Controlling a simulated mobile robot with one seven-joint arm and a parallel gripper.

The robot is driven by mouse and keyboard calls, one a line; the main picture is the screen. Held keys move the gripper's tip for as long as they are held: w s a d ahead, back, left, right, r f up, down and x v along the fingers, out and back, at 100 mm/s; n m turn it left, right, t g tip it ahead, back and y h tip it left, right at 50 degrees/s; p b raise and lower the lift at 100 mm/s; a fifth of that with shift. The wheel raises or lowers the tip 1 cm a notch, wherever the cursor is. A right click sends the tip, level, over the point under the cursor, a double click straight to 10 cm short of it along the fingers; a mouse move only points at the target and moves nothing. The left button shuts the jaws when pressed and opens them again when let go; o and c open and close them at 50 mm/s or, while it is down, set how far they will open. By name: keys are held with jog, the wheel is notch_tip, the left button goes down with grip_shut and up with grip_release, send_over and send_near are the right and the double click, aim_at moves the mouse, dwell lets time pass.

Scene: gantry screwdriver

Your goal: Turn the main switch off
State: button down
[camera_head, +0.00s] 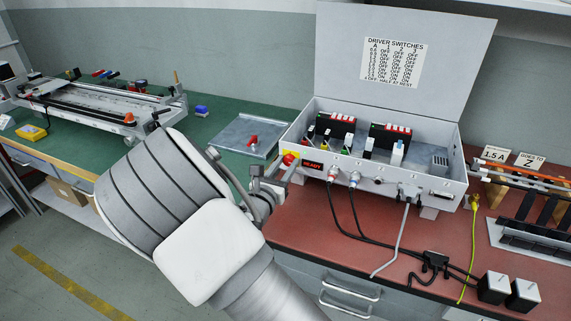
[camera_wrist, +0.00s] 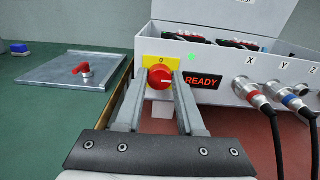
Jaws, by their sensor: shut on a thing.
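The main switch is a red rotary knob (camera_wrist: 159,78) on a yellow plate (camera_wrist: 159,61) marked 0 at its top. It sits on the front of the white control box (camera_head: 375,181), at its left end. A small pale mark on the knob seems to point to the right, away from the 0. In the wrist view, my gripper (camera_wrist: 160,84) has one finger on each side of the knob and is shut on it. In the head view, the knob (camera_head: 289,159) shows just past my gripper (camera_head: 270,182). The READY display (camera_wrist: 203,81) is lit, with a green light above it.
Cables plug into the box front to the right and run over the red bench top (camera_head: 320,228). A metal plate with a red lever (camera_head: 252,140) lies to the left. The box lid (camera_head: 400,60) stands open. A gantry (camera_head: 95,103) stands on the green bench.

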jog(key=shift+r, duration=0.15)
jog(key=n+p, duration=0.3)
jog(key=p, duration=0.2)
jog(key=shift+r, duration=0.2)
jog(key=n+p, duration=0.5)
jog(key=p, duration=0.1)
jog(key=shift+a+f+p, duration=0.1)
jog(key=shift+f+p, duration=0.05)
jog(key=shift+p, duration=0.2)
jog(key=n+p, duration=0.3)
jog(key=n, duration=0.2)
jog(key=shift+f+p, duration=0.15)
jog(key=shift+p, duration=0.2)
jog(key=n+p, duration=0.1)
jog(key=n, duration=0.1)
jog(key=n+p, duration=0.1)
jog(key=n, duration=0.1)
jog(key=shift+f+n, duration=0.2)
jog(key=shift+n, duration=0.1)
jog(key=c, duration=0.5)
grip_release()
